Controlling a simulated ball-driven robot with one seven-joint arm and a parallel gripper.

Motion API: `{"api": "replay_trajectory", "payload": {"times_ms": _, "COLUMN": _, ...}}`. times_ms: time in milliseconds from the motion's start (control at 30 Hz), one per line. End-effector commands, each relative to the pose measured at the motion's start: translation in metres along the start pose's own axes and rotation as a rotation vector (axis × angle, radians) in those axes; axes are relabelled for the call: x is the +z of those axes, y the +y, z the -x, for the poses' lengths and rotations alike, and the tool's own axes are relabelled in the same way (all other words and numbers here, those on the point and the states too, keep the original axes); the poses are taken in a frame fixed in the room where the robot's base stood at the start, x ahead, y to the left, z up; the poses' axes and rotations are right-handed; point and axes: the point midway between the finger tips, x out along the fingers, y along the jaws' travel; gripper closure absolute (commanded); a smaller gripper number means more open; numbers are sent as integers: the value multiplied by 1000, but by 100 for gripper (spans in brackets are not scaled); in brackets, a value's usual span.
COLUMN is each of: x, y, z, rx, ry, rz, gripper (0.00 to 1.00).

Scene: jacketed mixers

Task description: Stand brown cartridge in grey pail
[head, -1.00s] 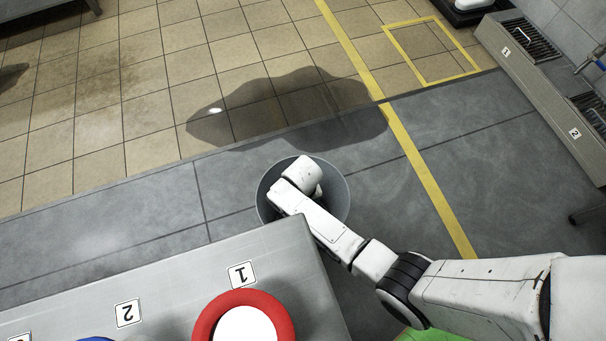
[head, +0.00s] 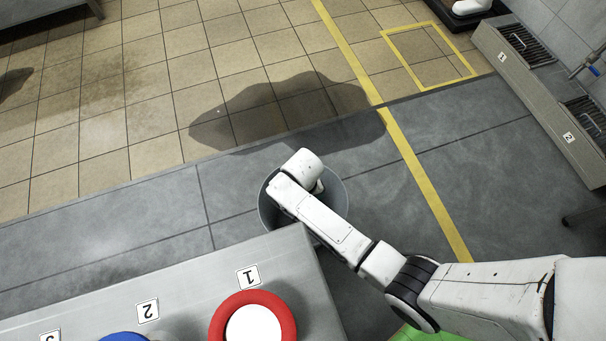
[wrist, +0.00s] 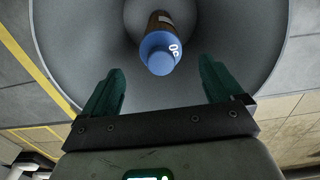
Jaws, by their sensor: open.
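The grey pail (head: 339,198) stands on the floor in the head view, partly covered by my arm. Its wide inner wall (wrist: 75,45) fills most of the wrist view. The brown cartridge (wrist: 159,22) has a blue end (wrist: 160,55) with white marking, which faces the wrist camera. It is inside the pail's outline, its brown body running away from me; whether its far end touches the bottom I cannot tell. My gripper (wrist: 160,88) is over the pail, its green fingers apart and the cartridge's blue end beyond and between the tips, with clear gaps. The head view hides the fingers.
A grey table (head: 200,283) with numbered labels stands at the lower left, close to the pail. It carries a red ring-shaped mixer (head: 217,325) and a blue one (head: 122,338). Grated units (head: 541,100) line the right side.

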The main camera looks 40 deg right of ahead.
Motion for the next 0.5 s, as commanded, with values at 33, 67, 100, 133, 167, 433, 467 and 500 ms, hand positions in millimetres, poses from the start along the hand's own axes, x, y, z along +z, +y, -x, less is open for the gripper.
{"api": "replay_trajectory", "payload": {"times_ms": 33, "x": 0, "y": 0, "z": 15, "rx": -1, "ry": 3, "rz": 0, "gripper": 7}}
{"api": "replay_trajectory", "payload": {"times_ms": 67, "x": 0, "y": 0, "z": 21, "rx": -1, "ry": 2, "rz": 0, "gripper": 7}}
{"api": "replay_trajectory", "payload": {"times_ms": 100, "x": 0, "y": 0, "z": 27, "rx": -1, "ry": 2, "rz": 0, "gripper": 7}}
{"api": "replay_trajectory", "payload": {"times_ms": 133, "x": -1, "y": 0, "z": 32, "rx": -2, "ry": 3, "rz": 0, "gripper": 7}}
{"api": "replay_trajectory", "payload": {"times_ms": 167, "x": 0, "y": 0, "z": 35, "rx": -1, "ry": 2, "rz": 0, "gripper": 7}}
{"api": "replay_trajectory", "payload": {"times_ms": 433, "x": 0, "y": 0, "z": 52, "rx": -1, "ry": 0, "rz": 0, "gripper": 7}}
{"api": "replay_trajectory", "payload": {"times_ms": 467, "x": 0, "y": 0, "z": 52, "rx": -1, "ry": 0, "rz": 0, "gripper": 7}}
{"api": "replay_trajectory", "payload": {"times_ms": 500, "x": 0, "y": 0, "z": 52, "rx": -1, "ry": 0, "rz": 0, "gripper": 7}}
